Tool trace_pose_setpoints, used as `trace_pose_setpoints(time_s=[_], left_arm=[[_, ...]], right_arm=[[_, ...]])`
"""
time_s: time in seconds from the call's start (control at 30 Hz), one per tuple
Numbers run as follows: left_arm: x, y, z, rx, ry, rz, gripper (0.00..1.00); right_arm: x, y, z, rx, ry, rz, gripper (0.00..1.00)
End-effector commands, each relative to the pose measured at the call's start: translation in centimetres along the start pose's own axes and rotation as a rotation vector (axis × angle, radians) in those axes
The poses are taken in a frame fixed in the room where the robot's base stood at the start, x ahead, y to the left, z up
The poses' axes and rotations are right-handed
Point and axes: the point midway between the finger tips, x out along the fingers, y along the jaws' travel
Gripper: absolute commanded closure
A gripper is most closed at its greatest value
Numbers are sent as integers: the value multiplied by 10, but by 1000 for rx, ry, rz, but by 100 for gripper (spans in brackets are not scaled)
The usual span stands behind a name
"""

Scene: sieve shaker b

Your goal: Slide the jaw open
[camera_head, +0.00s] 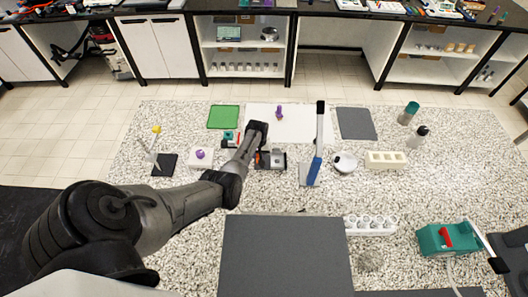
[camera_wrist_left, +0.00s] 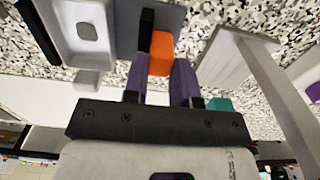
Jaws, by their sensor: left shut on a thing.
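My left gripper (camera_wrist_left: 160,82) has two purple fingers shut on an orange block (camera_wrist_left: 161,54) in the left wrist view. The block sits against a black upright bar and a grey plate (camera_wrist_left: 128,28). In the head view the left arm reaches from the left to the small grey and black device (camera_head: 272,160) in the middle of the table. The gripper's dark body hides part of this device, and the fingertips are hard to make out there. I cannot tell from these views how far the jaw is open. My right gripper is not clearly visible.
A white box with a purple knob (camera_head: 201,157) stands left. A green tray (camera_head: 223,117) lies behind. A teal machine (camera_head: 445,239) stands at front right.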

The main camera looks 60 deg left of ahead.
Motion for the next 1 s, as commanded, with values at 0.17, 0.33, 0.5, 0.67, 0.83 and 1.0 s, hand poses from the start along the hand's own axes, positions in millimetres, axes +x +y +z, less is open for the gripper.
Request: trace_pose_setpoints(time_s=[0.17,0.33,0.5,0.67,0.83,1.0], left_arm=[[-1,-4,-1,0,-3,-9,100],[-1,-4,-1,0,-3,-9,63],[0,-3,-1,0,-2,-7,49],[0,-3,-1,0,-2,-6,49],[-7,-2,-1,0,1,-6,49],[-31,-2,-1,0,1,-5,49]], right_arm=[[0,2,0,-5,0,4,57],[0,2,0,-4,0,4,57],[1,1,0,-2,0,2,57],[1,0,0,0,0,0,57],[-1,-1,-1,4,1,-3,57],[-8,-1,-3,6,1,-4,57]])
